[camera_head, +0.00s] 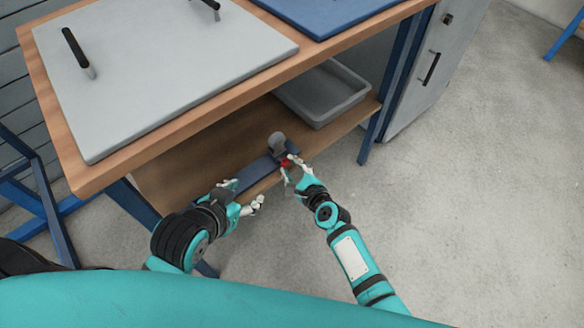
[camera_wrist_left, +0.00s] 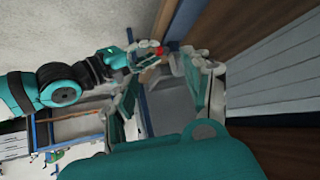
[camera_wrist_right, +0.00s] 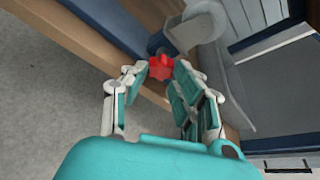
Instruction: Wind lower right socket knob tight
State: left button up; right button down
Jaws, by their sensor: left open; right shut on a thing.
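The red star-shaped knob (camera_wrist_right: 161,69) sits at the front of a grey socket (camera_wrist_right: 193,25) on a blue bar. In the head view the knob (camera_head: 286,162) is at the bar's right end, on the lower shelf. My right gripper (camera_wrist_right: 160,67) is shut on the knob, one finger on each side. It also shows in the head view (camera_head: 291,169), reaching from the front. My left gripper (camera_head: 244,193) is open and empty near the bar's left part. The knob also shows, small, in the left wrist view (camera_wrist_left: 159,50). Its thread is hidden.
The blue bar (camera_head: 250,174) lies along the wooden lower shelf (camera_head: 160,175). A grey bin (camera_head: 318,112) stands behind at the right. The workbench top (camera_head: 200,112) overhangs the shelf, and a blue leg (camera_head: 388,80) stands right. Bare floor (camera_head: 460,200) is free at the right.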

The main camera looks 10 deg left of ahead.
pick_arm(q)
jog(key=shift+w+d+r+t+h, duration=0.15)
jog(key=shift+w+d+r+t, duration=0.1)
jog(key=shift+w+r+t, duration=0.35)
jog(key=shift+w+d+r+t+h, duration=0.15)
jog(key=shift+w+d+r+t, duration=0.1)
jog(key=shift+w+r+t, duration=0.35)
pick_arm(e)
jog(key=shift+f+n+t, duration=0.1)
jog(key=shift+n+t, duration=0.3)
jog(key=shift+n, duration=0.2)
jog(key=c, duration=1)
grip_release()
jog(key=shift+c, duration=0.2)
jog(key=shift+s, duration=0.2)
jog(key=v, duration=0.7)
jog(key=shift+s+d+r, duration=0.2)
jog(key=shift+r, duration=0.1)
pick_arm(q)
jog(key=shift+w+b, duration=0.15)
jog(key=shift+b, duration=0.2)
